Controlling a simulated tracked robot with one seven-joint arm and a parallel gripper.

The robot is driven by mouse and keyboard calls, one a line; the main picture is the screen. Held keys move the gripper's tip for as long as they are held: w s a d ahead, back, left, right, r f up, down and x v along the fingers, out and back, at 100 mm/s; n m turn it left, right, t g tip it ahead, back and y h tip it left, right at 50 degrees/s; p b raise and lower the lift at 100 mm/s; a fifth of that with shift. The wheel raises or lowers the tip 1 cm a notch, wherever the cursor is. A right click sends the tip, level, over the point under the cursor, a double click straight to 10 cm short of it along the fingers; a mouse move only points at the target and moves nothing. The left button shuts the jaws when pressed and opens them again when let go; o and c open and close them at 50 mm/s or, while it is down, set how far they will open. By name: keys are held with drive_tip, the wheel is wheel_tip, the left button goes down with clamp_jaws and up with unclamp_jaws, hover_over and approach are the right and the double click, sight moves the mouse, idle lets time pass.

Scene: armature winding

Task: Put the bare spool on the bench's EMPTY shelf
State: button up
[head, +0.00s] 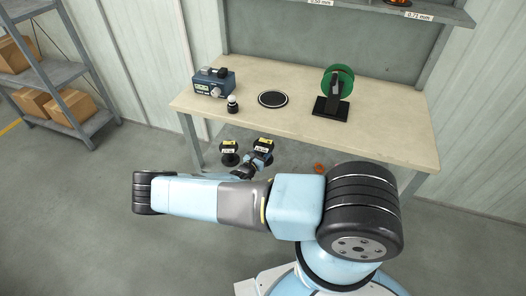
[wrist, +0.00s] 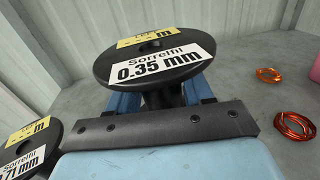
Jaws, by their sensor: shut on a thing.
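A black spool (wrist: 155,58) labelled "Sorrelfil 0.35 mm" stands between the blue fingers of my gripper (wrist: 160,98) in the wrist view. My gripper is shut on its core, below the top flange. No wire shows on the part of the core in view; most of it is hidden. In the head view the spool (head: 263,143) is under the bench's front edge, with my gripper (head: 262,158) at it. A second black spool (wrist: 28,150), labelled 0.71 mm, stands to its left; it also shows in the head view (head: 229,152). No EMPTY label is readable.
The bench (head: 300,105) carries a blue device (head: 214,83), a small black-and-white item (head: 232,104), a round black pad (head: 272,99) and a green wheel on a stand (head: 338,82). Orange wire coils (wrist: 295,126) lie right of the spool. An upper shelf (head: 440,13) has labels.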

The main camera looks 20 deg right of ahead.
drive_tip(key=shift+f, duration=0.15)
drive_tip(key=shift+f, duration=3.25)
drive_tip(key=shift+d+f, duration=0.1)
drive_tip(key=shift+f, duration=0.4)
drive_tip(key=o, duration=1.2)
drive_tip(key=v, duration=1.3)
drive_tip(key=shift+s+a+f, duration=0.1)
drive_tip(key=shift+s+a, duration=0.15)
drive_tip(key=shift+a, duration=0.05)
